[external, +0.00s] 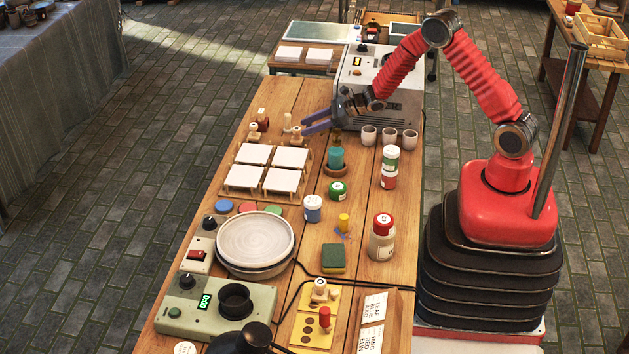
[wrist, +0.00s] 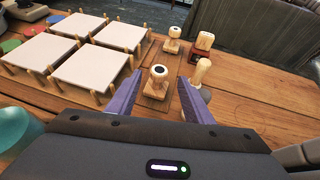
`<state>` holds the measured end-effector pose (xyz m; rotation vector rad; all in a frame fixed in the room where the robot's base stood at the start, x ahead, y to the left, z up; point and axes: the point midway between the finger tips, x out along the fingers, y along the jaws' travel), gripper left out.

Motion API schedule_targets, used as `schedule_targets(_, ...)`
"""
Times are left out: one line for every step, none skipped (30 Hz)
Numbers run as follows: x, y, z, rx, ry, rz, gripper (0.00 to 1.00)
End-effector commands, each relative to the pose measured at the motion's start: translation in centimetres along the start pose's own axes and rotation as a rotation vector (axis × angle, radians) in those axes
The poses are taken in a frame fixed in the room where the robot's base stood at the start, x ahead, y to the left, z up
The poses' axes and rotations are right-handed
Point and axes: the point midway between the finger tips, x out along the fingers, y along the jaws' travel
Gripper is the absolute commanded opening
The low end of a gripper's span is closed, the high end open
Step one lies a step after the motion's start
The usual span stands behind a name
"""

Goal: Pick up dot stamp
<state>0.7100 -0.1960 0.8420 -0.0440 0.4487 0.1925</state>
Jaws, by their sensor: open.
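A wooden stamp with a round knob and a dark spot on top (wrist: 157,82) stands upright on the table, between the purple fingers of my gripper (wrist: 164,92) in the wrist view. My gripper is open, and I see no finger touching the stamp. In the external view, my gripper (external: 312,124) is low at the table's far end, beside that stamp (external: 297,134). A similar wooden stamp (wrist: 174,38) stands farther off, beside a dark red block with a pale knob (wrist: 203,46). I cannot tell for sure which stamp is the dot stamp.
A pale wooden handle (wrist: 202,71) stands close to the right finger. White tiles (wrist: 90,66) on a pegged wooden rack lie to the left. A teal candle-like object (external: 335,157) and small cups (external: 368,136) stand near the arm.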

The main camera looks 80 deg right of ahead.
Motion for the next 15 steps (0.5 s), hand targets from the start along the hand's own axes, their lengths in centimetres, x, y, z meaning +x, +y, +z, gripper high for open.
schedule_targets(0.3,0.1,0.0,0.000,0.000,0.001,0.46)
schedule_targets(0.5,0.1,0.0,0.000,0.000,0.001,0.46)
schedule_targets(0.9,0.1,0.0,0.000,0.000,0.002,0.46)
schedule_targets(1.3,0.2,0.0,0.000,0.001,0.002,0.46)
schedule_targets(1.6,0.2,0.1,0.000,0.001,0.002,0.46)
schedule_targets(2.2,0.2,0.1,-0.001,0.001,0.002,0.46)
schedule_targets(2.6,0.3,0.0,-0.001,0.002,0.002,0.46)
schedule_targets(3.0,0.3,0.1,-0.001,0.001,0.002,0.46)
schedule_targets(3.5,0.3,0.1,-0.001,0.001,0.002,0.46)
schedule_targets(3.9,0.3,0.1,-0.001,0.001,0.002,0.46)
schedule_targets(4.2,0.3,0.1,-0.001,0.001,0.002,0.46)
schedule_targets(4.6,0.3,0.1,-0.001,0.001,0.002,0.46)
schedule_targets(4.8,0.3,0.1,-0.001,0.001,0.001,0.46)
schedule_targets(4.9,0.2,0.1,-0.001,0.001,0.001,0.46)
schedule_targets(5.0,0.2,0.1,-0.001,0.001,0.000,0.46)
